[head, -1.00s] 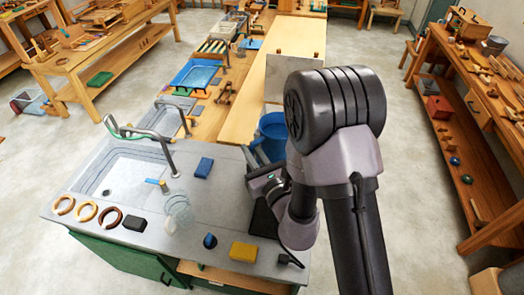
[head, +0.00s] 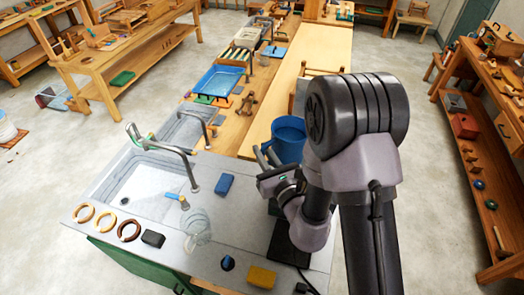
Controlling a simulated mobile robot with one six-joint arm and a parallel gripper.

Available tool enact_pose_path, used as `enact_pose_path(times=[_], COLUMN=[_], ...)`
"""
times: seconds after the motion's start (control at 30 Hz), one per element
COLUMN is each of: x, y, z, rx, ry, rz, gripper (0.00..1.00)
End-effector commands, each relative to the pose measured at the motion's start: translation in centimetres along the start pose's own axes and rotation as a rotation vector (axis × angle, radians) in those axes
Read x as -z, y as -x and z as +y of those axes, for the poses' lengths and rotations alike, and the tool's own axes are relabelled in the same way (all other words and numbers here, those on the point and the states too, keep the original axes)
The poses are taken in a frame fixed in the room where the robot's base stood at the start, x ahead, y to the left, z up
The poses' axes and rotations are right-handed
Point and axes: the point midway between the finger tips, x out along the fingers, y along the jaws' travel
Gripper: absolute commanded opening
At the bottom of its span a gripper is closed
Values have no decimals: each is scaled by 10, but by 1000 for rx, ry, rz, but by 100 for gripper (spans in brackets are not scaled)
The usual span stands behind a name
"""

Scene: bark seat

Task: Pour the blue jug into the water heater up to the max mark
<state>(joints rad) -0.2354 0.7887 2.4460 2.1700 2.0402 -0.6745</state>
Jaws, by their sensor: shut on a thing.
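The blue jug (head: 289,141) is upright with its open mouth facing up, just left of my arm. My gripper (head: 268,166) is shut on the jug at its left, near side; the fingers are partly hidden. A clear glass vessel (head: 197,232) stands on the grey counter left of my arm. A black base (head: 284,248) with a cord sits at the counter's right side, partly covered by my arm. I cannot tell which of these is the water heater, and no max mark is legible.
The counter (head: 130,258) has a sink with a tap (head: 180,155), a blue block (head: 225,185), a yellow block (head: 261,277), a black block (head: 153,239) and several rings (head: 105,221). A long wooden table (head: 310,60) runs behind. Shelves stand at right.

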Motion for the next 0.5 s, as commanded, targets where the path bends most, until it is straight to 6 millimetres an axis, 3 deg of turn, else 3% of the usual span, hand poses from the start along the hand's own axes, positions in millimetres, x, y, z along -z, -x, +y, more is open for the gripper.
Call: enact_pose_path(times=[0.5], x=[-6], y=[-2], z=[-9], rx=[3], ry=[-52], rz=[8], gripper=[0])
